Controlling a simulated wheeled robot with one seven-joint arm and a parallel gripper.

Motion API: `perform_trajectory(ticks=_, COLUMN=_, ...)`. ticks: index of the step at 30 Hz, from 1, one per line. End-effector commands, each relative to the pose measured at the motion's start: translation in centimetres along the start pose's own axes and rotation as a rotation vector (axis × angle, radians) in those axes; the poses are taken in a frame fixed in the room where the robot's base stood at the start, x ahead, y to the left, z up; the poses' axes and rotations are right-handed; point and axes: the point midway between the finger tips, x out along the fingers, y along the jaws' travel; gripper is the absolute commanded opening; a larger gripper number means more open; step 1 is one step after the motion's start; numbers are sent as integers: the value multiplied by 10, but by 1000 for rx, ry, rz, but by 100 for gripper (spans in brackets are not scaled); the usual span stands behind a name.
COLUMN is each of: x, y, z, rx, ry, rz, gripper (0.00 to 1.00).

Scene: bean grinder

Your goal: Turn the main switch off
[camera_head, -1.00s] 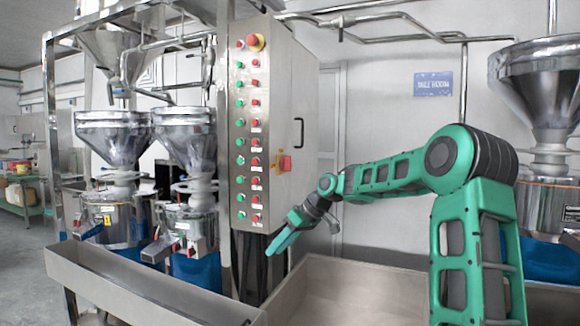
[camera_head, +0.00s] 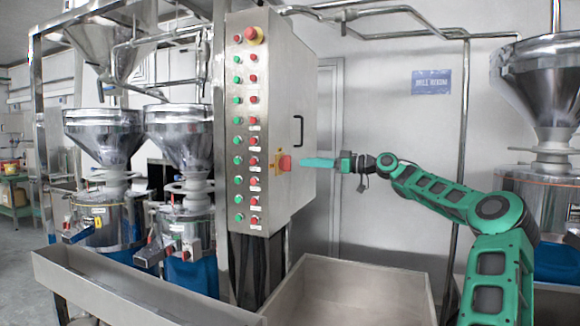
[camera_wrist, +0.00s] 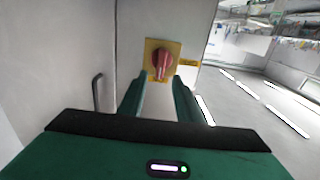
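The main switch (camera_head: 285,163) is a red knob on a yellow plate, on the side of the grey control cabinet. In the wrist view the red switch knob (camera_wrist: 162,63) stands tilted slightly from upright, between and beyond my two green fingers. My gripper (camera_head: 303,162) points left at the switch, with its tips close to the knob. In the wrist view my gripper (camera_wrist: 157,90) is open, one finger on each side of the knob's line. I cannot tell whether the fingertips touch the yellow plate.
The control cabinet (camera_head: 300,80) has green and red buttons on its front and a black handle (camera_head: 298,130) on the switch side. A steel trough (camera_head: 360,285) lies below. Steel hoppers stand left and right.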

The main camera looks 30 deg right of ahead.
Motion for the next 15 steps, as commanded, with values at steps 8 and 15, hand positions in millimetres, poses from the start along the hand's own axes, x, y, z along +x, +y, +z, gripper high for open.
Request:
perform_trajectory(ticks=8, x=48, y=-1, z=0, rx=0, ry=-2, rz=-1, gripper=31)
perform_trajectory(ticks=15, x=68, y=0, z=0, rx=1, ry=-2, rz=0, gripper=31)
